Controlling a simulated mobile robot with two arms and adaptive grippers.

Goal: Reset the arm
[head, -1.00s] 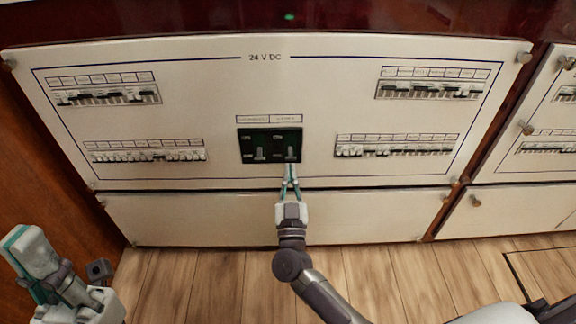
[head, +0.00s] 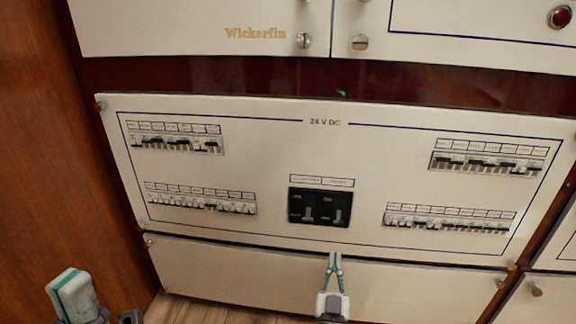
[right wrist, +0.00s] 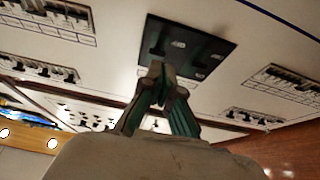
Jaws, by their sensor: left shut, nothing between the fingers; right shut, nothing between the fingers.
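My right gripper (head: 335,256) is in front of the lower blank panel, just below the dark main-switch block (head: 320,221). Its fingers are shut and empty. In the right wrist view the shut fingers (right wrist: 157,72) overlap the lower edge of the dark block (right wrist: 205,57); I cannot tell the exact gap, but in the head view the tips sit below the block. The block has two grey levers side by side. My left gripper (head: 68,283) is at the bottom left, partly cut off by the frame edge, shut and away from the panel.
The white 24 V DC panel (head: 270,150) carries breaker rows at upper left (head: 178,144), lower left (head: 200,205), upper right (head: 487,165) and lower right (head: 447,226). A brown wooden wall (head: 40,160) stands at the left. Screw knobs stick out at panel corners.

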